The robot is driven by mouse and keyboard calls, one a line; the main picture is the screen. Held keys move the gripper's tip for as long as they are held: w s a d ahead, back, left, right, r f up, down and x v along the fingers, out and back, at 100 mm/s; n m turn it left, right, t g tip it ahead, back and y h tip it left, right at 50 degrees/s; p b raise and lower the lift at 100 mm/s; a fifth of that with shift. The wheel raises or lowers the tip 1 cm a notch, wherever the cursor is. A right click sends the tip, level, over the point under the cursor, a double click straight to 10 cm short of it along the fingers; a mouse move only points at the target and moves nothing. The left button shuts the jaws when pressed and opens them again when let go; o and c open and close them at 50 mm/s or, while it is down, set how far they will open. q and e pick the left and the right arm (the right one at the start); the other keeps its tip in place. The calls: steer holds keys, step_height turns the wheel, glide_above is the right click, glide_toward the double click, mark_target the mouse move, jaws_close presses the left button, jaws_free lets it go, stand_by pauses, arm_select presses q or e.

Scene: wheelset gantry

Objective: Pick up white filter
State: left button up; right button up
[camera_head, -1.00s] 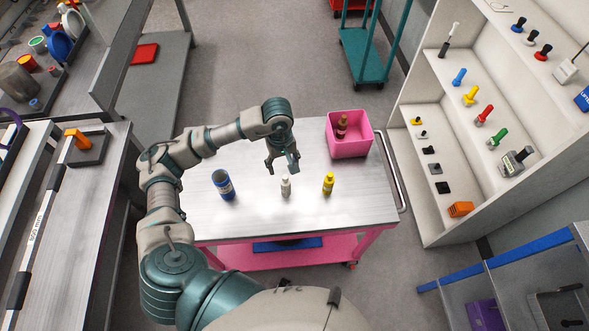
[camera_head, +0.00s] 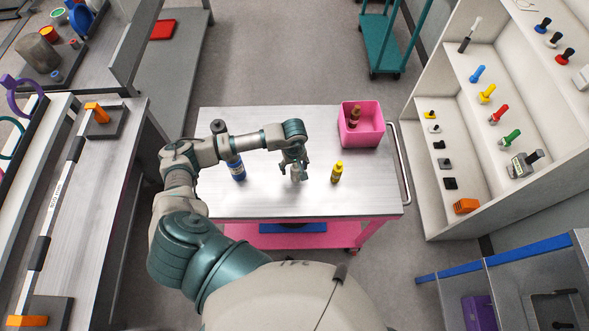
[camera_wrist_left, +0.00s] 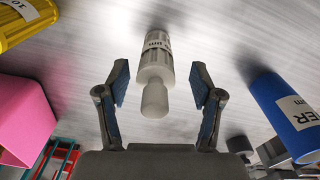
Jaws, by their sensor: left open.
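The white filter (camera_wrist_left: 156,60) stands upright on the cart's metal top, with a printed label and a narrower white end. In the wrist view it is between and a little beyond the two open fingers of my left gripper (camera_wrist_left: 160,85), with a gap on each side. In the head view my left gripper (camera_head: 295,168) is above the white filter (camera_head: 296,177) and hides part of it. My right gripper is in neither view.
A blue filter (camera_head: 237,172) stands left of the white one and a yellow filter (camera_head: 337,173) right of it. A pink bin (camera_head: 361,138) holding a brown bottle (camera_head: 354,116) is at the cart's back right. The cart top's front (camera_head: 270,207) is clear.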

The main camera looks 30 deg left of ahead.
mark_target(295, 171)
arm_select(q)
step_height(295, 171, down, 2)
steer(key=shift+d+f, duration=0.15)
steer(key=shift+f, duration=0.1)
steer(key=shift+w+d+f, duration=0.1)
steer(key=shift+w+f, duration=0.05)
steer(key=shift+f, duration=0.2)
steer(key=c, duration=1.2)
steer(key=shift+r, duration=0.1)
